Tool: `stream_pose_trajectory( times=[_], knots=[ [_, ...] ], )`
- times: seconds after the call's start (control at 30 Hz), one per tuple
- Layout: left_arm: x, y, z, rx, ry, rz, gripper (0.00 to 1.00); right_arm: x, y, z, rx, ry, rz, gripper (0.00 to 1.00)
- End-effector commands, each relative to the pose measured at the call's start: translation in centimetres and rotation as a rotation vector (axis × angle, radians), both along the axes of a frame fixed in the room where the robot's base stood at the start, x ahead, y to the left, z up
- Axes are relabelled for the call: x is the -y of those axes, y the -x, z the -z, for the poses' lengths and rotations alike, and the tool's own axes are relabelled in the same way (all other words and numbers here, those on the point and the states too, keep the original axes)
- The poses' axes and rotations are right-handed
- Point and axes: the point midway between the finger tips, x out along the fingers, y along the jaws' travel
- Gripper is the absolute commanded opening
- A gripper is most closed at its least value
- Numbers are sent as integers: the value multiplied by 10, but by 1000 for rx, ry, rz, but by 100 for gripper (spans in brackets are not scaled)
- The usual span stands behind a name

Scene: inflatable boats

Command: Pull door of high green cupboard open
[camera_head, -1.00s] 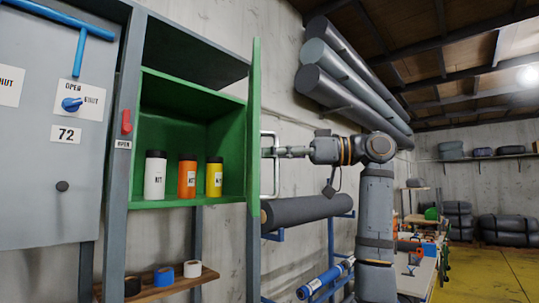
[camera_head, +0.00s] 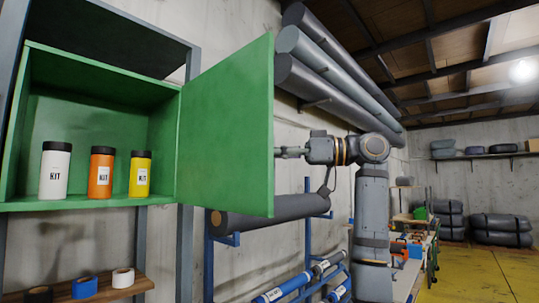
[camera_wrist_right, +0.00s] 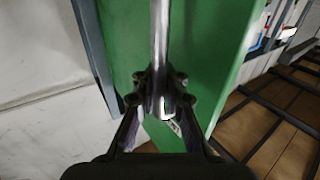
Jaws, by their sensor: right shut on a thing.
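The high green cupboard (camera_head: 95,105) is at the left of the head view, with its front open. Its green door (camera_head: 225,130) stands swung out to the right, its broad inner face toward me. My right arm reaches behind the door's free edge. In the wrist view my right gripper (camera_wrist_right: 160,105) is shut on the shiny metal bar handle (camera_wrist_right: 160,35) on the door's outer face, which also shows there (camera_wrist_right: 205,60). In the head view the door hides the fingertips and the handle. My left gripper is not in view.
White, orange and yellow KIT bottles (camera_head: 100,172) stand in the cupboard. A shelf with tape rolls (camera_head: 105,284) is below. A dark roll (camera_head: 268,212) lies on a blue rack behind the door. Grey tubes (camera_head: 335,75) hang above. Yellow floor (camera_head: 490,275) lies at the right.

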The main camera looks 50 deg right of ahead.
Motion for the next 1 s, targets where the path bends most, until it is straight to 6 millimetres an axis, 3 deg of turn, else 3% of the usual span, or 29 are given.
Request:
stream_pose_trajectory(
  times=[0.53, 0.57, 0.7, 1.0],
  knots=[
    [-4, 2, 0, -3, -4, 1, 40, 0, -1, 0, -3, -1, 1, 0],
    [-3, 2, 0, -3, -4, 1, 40, 0, -1, 0, -1, 0, 1, 12],
    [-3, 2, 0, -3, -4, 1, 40, 0, -1, 0, -1, 0, 1, 32],
    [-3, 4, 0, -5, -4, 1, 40, 0, -1, 0, -1, -1, 1, 34]
  ],
)
